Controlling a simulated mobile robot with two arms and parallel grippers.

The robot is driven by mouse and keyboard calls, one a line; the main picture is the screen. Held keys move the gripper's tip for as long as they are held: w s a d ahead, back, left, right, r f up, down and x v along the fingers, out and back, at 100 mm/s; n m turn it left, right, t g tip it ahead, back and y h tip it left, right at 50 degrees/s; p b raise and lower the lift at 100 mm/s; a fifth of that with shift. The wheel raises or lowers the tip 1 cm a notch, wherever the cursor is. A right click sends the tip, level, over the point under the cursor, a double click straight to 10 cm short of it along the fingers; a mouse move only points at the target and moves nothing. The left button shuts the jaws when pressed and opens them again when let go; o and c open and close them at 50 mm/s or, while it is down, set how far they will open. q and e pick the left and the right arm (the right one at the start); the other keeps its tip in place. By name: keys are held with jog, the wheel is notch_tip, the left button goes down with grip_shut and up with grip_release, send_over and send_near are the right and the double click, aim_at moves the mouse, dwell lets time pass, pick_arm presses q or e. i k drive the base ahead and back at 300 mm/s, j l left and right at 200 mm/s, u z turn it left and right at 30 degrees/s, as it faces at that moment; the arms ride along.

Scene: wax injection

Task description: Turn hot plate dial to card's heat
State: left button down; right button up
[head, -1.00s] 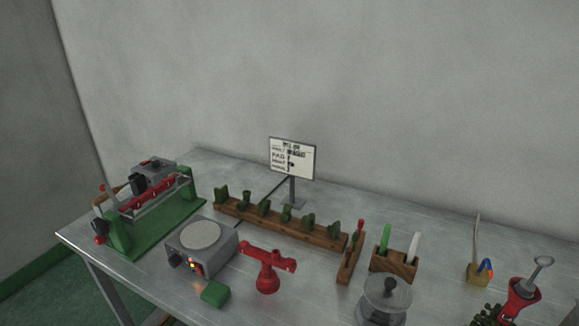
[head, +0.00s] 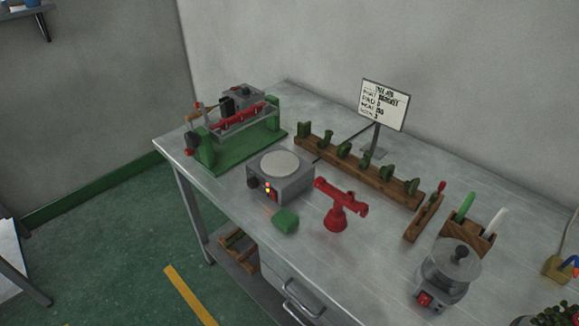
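The hot plate (head: 281,178) is a grey box with a round pale top, standing near the front edge of the metal table. Its dark dial (head: 253,182) is on the front face at the left, beside small lit red and yellow lights (head: 267,188). The dial's setting is too small to read. The card (head: 384,104) is a white sign with black writing on a stand behind the hot plate to the right. Its lines are too blurred to read surely. Neither of my grippers is in view.
A green machine with red parts (head: 235,146) stands left of the hot plate. A green block (head: 285,221) and a red stand (head: 337,212) are in front and right. A wooden rack (head: 360,172) holds several green pieces. A grey pot (head: 447,270) stands right. Floor in front is clear.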

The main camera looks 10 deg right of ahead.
aim_at(252, 182)
jog(key=j+u, duration=0.45)
jog(key=j, duration=1.15)
